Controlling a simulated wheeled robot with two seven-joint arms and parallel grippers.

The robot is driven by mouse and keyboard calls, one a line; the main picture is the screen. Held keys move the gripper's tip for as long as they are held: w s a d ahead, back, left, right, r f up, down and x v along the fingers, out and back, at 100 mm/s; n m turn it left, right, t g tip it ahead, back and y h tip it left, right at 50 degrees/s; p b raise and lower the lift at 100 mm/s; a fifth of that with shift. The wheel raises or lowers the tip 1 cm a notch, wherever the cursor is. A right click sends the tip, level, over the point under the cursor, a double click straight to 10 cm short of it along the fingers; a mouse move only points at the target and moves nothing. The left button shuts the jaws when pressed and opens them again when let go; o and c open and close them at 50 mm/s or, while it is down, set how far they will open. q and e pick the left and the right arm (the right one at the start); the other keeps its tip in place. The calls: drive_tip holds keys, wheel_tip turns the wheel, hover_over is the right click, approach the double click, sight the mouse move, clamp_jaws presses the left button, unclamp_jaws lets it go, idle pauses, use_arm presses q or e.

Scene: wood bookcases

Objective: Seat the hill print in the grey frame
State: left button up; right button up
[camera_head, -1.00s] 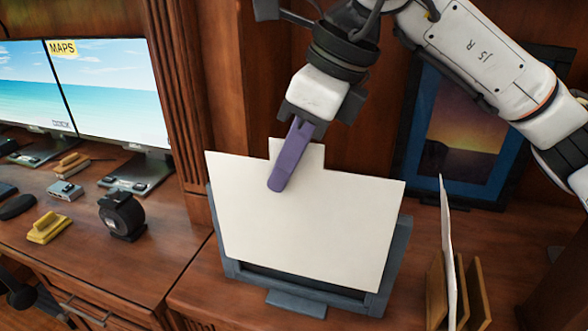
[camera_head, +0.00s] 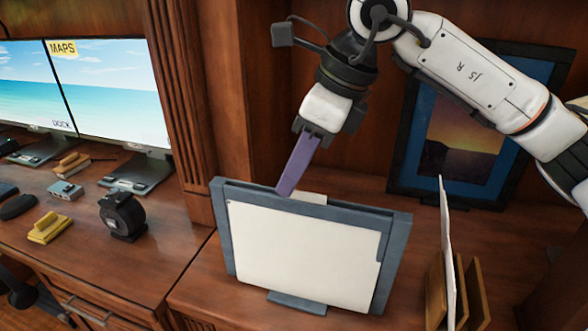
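The grey frame (camera_head: 398,255) stands upright, slightly leaned, on the right desk. The print (camera_head: 305,250) sits inside it and shows a blank cream face; no hill picture is visible. Its pale tab (camera_head: 310,198) rises just above the frame's top bar. The sheet's right edge has a small step. My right gripper (camera_head: 284,190) is over the top bar, with its purple fingertip at the left end of the tab. The fingers overlap in this view, so I cannot tell whether they still pinch the tab. My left gripper is not in view.
A dark blue framed sunset picture (camera_head: 465,135) leans at the back right. A wooden rack (camera_head: 472,290) holding an upright sheet (camera_head: 447,255) stands close right of the grey frame. Monitors (camera_head: 115,90), a black tape dispenser (camera_head: 122,215) and small items occupy the left desk.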

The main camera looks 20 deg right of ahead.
drive_tip(key=v, duration=1.2)
drive_tip(key=shift+p, duration=0.3)
drive_tip(key=shift+w+r, duration=0.1)
drive_tip(key=shift+r, duration=0.05)
